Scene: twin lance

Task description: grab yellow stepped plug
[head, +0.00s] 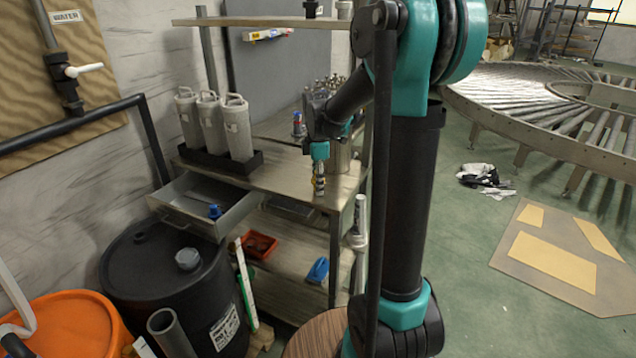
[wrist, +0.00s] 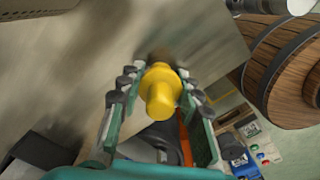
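The yellow stepped plug (wrist: 160,92) is between the two fingers of my gripper (wrist: 160,76) in the wrist view. The fingertip pads lie against both sides of its wider collar, and its narrower end points toward the camera.
The metal bench (head: 285,180) carries several grey canisters (head: 238,128) in a black tray and a blue-topped item (head: 298,125). An open drawer (head: 190,205) with a blue item (head: 214,211) juts out at left. A black barrel (head: 150,265) stands below.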

